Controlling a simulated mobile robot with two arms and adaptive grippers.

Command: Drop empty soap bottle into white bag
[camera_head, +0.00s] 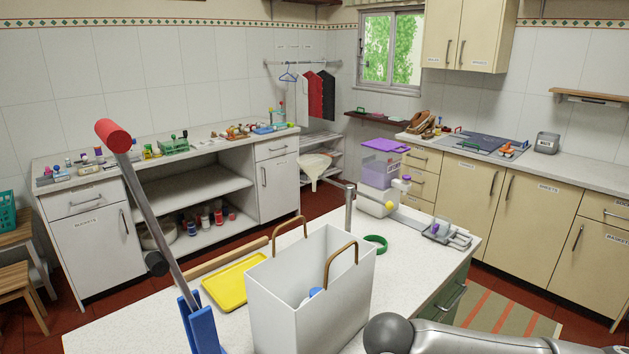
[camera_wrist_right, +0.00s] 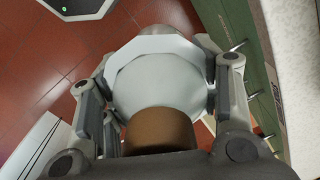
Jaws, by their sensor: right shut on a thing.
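The white bag (camera_head: 290,318) stands upright on the near counter in the head view. It is open at the top, with two brown loop handles. A small blue and white thing (camera_head: 314,293) shows inside it, mostly hidden. In the right wrist view, my right gripper (camera_wrist_right: 160,85) is shut on a pale, many-sided vessel (camera_wrist_right: 158,82) with a brown round part (camera_wrist_right: 160,130) nearest the camera. I cannot tell surely whether this is the soap bottle. Red floor shows beyond it, beside a green cabinet. The head view does not show this gripper. My left gripper is not in view.
A red-tipped rod in a blue holder (camera_head: 202,325) stands left of the bag. Bare counter lies right of it.

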